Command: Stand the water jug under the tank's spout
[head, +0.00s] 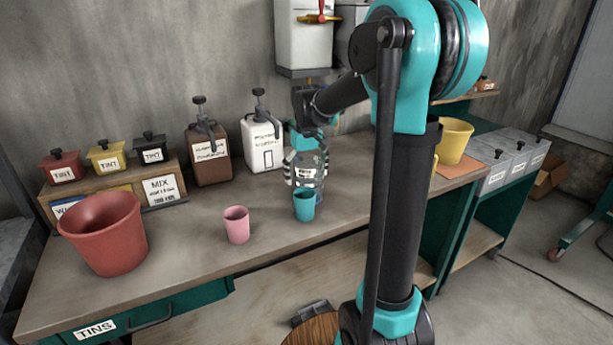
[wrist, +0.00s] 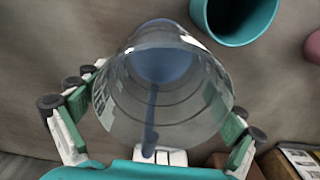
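The water jug (head: 309,172) is clear, with a label, and stands on or just above the workbench; its base is hidden. In the wrist view the clear jug (wrist: 165,85) sits between the fingers, with a bluish round area at its far end. My gripper (head: 306,168) is around the jug; in the wrist view its green pads (wrist: 158,118) lie against both sides of the glass. The pale tank (head: 302,35) is on the wall above and behind, with a red and yellow tap (head: 320,17) at the top edge; its spout is not clearly visible.
A teal cup (head: 304,206) is close in front of the jug; it also shows in the wrist view (wrist: 235,22). A pink cup (head: 237,225) and a red bucket (head: 103,233) are left. White (head: 263,145) and brown (head: 209,160) canisters stand behind. A yellow bucket (head: 454,142) is right.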

